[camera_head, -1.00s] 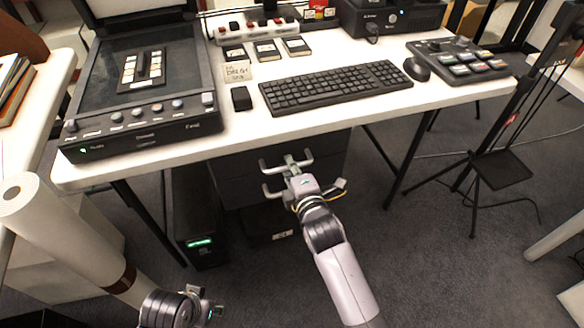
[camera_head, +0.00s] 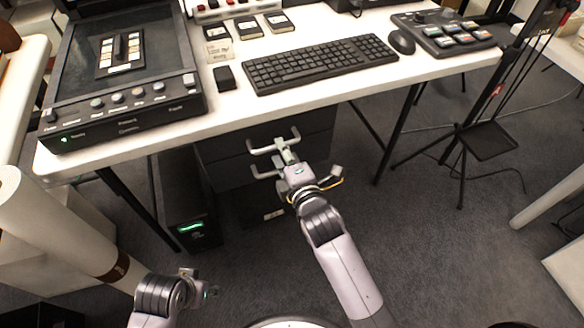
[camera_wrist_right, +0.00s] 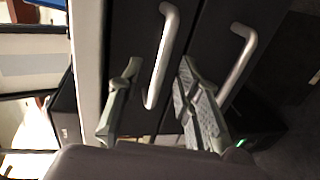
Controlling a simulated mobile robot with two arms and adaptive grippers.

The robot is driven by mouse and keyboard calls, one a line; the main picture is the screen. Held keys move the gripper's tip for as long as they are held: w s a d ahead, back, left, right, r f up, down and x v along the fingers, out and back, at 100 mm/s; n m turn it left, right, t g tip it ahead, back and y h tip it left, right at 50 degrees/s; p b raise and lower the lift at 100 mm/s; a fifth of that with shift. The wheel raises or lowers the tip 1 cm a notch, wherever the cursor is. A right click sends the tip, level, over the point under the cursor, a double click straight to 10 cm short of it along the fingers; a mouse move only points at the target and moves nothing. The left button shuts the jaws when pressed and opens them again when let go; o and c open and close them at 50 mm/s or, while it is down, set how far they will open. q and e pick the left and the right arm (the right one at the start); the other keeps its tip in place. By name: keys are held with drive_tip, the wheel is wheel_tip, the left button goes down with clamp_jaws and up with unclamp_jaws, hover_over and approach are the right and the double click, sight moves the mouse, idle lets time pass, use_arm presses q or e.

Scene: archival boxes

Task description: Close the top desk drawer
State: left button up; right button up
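The dark drawer unit (camera_head: 318,146) is under the white desk, with its top drawer front just below the desktop edge. Two silver bar handles show in the right wrist view: the top handle (camera_wrist_right: 165,45) and a lower handle (camera_wrist_right: 240,55). My right gripper (camera_head: 284,150) is at the drawer fronts. In the right wrist view its fingers (camera_wrist_right: 158,75) are spread, with the top handle between them in the picture; contact is unclear. How far the top drawer stands out is hard to tell. My left gripper (camera_head: 199,283) is low at the left, away from the drawers.
The white desktop (camera_head: 300,108) overhangs the drawers and carries a keyboard (camera_head: 320,63), mouse (camera_head: 402,41) and scanner (camera_head: 125,70). A black computer tower (camera_head: 187,205) stands left of the drawers. A white roll (camera_head: 60,225) is near my left arm.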

drive_tip(key=v, duration=0.8)
drive_tip(key=shift+f, duration=0.1)
